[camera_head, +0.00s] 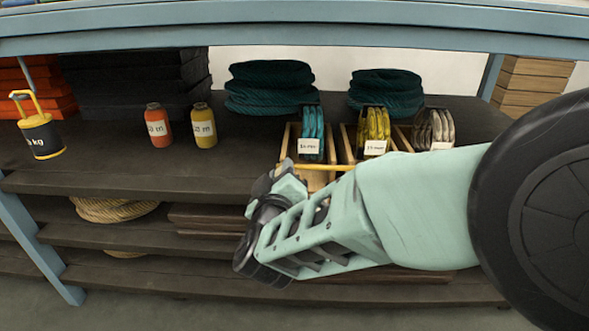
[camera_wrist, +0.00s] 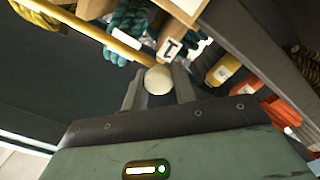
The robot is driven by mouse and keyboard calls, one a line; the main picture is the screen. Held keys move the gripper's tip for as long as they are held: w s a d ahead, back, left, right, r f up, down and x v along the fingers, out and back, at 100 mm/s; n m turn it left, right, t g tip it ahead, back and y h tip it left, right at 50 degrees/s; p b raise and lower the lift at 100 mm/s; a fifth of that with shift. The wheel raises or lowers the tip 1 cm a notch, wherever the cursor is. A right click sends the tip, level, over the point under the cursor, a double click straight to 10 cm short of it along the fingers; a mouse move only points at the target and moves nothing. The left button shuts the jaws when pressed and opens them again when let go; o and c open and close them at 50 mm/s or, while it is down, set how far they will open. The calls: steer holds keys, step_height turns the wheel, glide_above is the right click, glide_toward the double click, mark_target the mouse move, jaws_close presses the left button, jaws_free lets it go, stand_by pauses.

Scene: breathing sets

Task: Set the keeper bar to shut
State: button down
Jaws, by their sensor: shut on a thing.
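The keeper bar (camera_head: 325,167) is a thin yellow bar running level across the front of the wooden bins on the shelf. In the wrist view the bar (camera_wrist: 88,27) slants from the upper left down towards a round cream knob (camera_wrist: 158,79). My gripper (camera_wrist: 158,88) is shut on this knob, with one finger on each side of it. In the head view my gripper (camera_head: 284,172) is at the bar's left end, and my arm hides the knob and the bar's right part. A pale label with a dark mark (camera_wrist: 172,48) is just beyond the knob.
The shelf between bottles and bins is clear.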

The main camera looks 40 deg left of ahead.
steer(key=c, duration=1.4)
jaws_free()
steer(key=shift+c, duration=0.2)
steer(key=p+v, duration=0.5)
steer(key=v, duration=1.2)
steer(key=shift+s+d, duration=0.15)
